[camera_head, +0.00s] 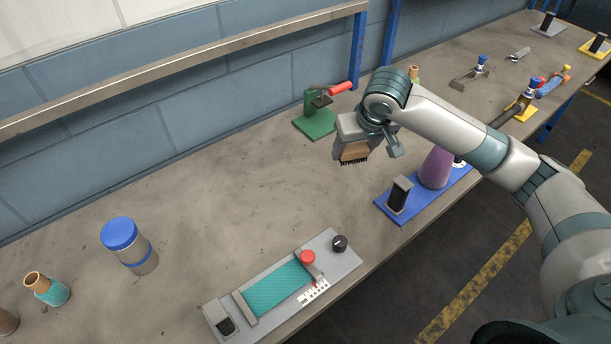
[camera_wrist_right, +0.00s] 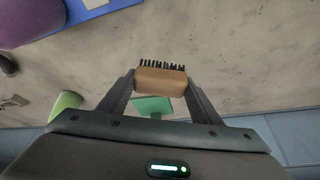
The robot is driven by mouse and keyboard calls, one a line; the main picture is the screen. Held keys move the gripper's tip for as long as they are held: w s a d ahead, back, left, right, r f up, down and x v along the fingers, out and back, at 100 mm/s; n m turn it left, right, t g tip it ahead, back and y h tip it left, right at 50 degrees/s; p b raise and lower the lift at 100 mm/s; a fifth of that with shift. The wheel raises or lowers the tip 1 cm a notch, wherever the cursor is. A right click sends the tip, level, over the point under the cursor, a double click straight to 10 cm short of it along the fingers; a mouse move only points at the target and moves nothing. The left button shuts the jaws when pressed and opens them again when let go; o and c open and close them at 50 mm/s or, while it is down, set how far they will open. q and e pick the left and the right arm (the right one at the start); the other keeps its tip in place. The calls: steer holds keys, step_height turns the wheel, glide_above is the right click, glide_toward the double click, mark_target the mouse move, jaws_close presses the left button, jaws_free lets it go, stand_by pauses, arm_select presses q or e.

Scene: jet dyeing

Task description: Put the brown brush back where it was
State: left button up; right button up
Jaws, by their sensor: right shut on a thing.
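The brown brush (camera_head: 354,152) has a tan block body and dark bristles that point down in the head view. My right gripper (camera_head: 352,143) is shut on it and holds it above the bench, between the green stand and the blue plate. In the right wrist view the brush (camera_wrist_right: 161,80) sits between the two fingertips of my right gripper (camera_wrist_right: 161,84), bristles facing away from the palm. How high it hangs above the bench is hard to tell. My left gripper is in neither view.
A green stand with a red handle (camera_head: 316,122) is behind the gripper. A blue plate (camera_head: 407,207) carries a black block and a purple cone. A grey panel with teal cloth (camera_head: 276,285) lies in front. A blue-lidded jar (camera_head: 128,246) stands left. The bench (camera_head: 230,200) between is clear.

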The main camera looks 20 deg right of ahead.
steer(key=shift+d, duration=0.1)
steer(key=shift+a, duration=0.2)
steer(key=w+a+f+p, duration=0.1)
steer(key=a+f, duration=0.1)
steer(key=a, duration=0.1)
steer(key=w+a+f, duration=0.2)
steer(key=a, duration=0.1)
steer(key=w+a+f+p, duration=0.1)
steer(key=w+a+f, duration=0.1)
steer(key=a, duration=0.1)
steer(key=shift+w+p, duration=0.15)
steer(key=shift+p, duration=0.15)
steer(key=shift+w+a+f, duration=0.25)
steer(key=shift+a+f, duration=0.15)
steer(key=shift+f, duration=0.05)
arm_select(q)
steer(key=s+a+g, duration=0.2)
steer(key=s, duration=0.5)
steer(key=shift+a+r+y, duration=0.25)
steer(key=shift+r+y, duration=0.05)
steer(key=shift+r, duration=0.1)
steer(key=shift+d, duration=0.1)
arm_select(e)
steer(key=shift+f+p, duration=0.6)
steer(key=shift+f, duration=1)
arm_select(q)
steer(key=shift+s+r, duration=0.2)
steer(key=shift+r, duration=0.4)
arm_select(e)
steer(key=shift+f, duration=0.4)
